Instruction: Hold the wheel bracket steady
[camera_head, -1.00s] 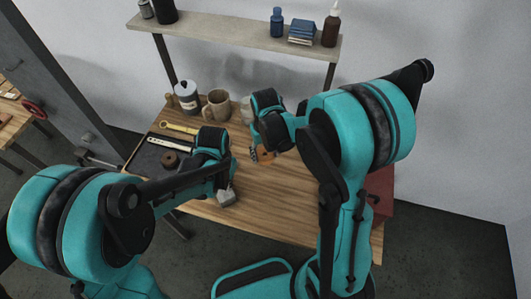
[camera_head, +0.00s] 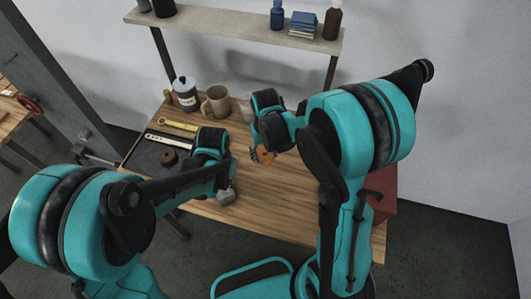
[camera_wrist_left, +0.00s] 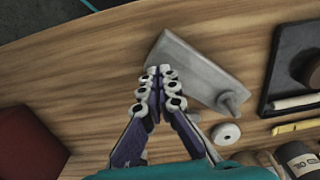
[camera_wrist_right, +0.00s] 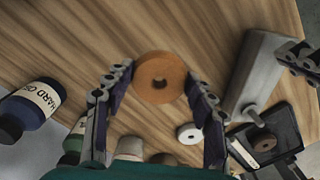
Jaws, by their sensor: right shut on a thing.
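The grey wheel bracket (camera_head: 226,196), a metal block with a stub axle, lies on the wooden table. The left wrist view shows it (camera_wrist_left: 198,68) beside my left gripper (camera_wrist_left: 160,82). That gripper's fingers are closed together with nothing visible between them; their tips overlap the bracket's edge, and I cannot tell whether they touch it. The right wrist view shows the bracket (camera_wrist_right: 252,78) right of my right gripper (camera_wrist_right: 159,78). My right gripper is shut on an orange wheel (camera_wrist_right: 161,72) with a central hole, which also shows in the head view (camera_head: 265,155).
A dark tray (camera_head: 143,155) with a brown ring (camera_head: 168,158) is at the table's left. A white ring (camera_wrist_right: 189,133) lies near it. A mug (camera_head: 215,102) and a bottle (camera_head: 185,93) stand at the back. A red box (camera_head: 382,192) is at the right. The table front is clear.

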